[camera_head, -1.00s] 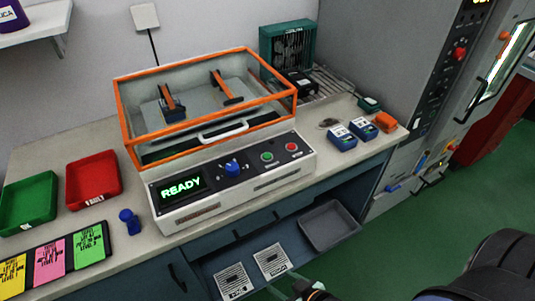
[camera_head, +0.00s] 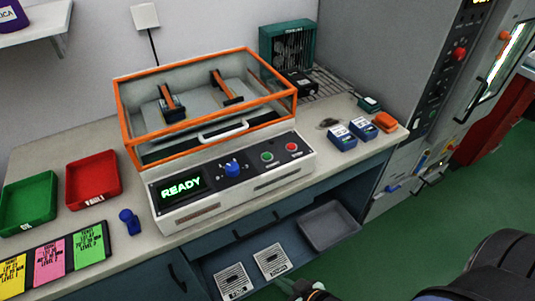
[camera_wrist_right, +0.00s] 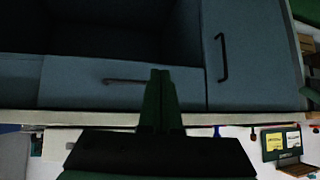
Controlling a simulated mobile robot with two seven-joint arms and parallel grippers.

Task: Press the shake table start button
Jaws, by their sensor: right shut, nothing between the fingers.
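The shake table (camera_head: 235,185) stands on the bench with its orange-framed clear lid down. Its display (camera_head: 181,186) reads READY. A blue knob (camera_head: 232,169) sits mid-panel. The green button (camera_head: 267,156) is right of the knob, and a red button (camera_head: 292,147) is further right. My right gripper (camera_head: 290,288) is at the bottom edge of the head view, low in front of the bench and well below the buttons. In the right wrist view its fingers (camera_wrist_right: 160,88) are together and empty, before the blue cabinet front. My left gripper is not in view.
A green tray (camera_head: 27,228), a red tray (camera_head: 118,187) and a blue peg-like object (camera_head: 130,221) lie left of the machine. Blue devices (camera_head: 342,137) and an orange one (camera_head: 385,122) lie to its right. A grey bin (camera_head: 328,246) sits on the lower shelf.

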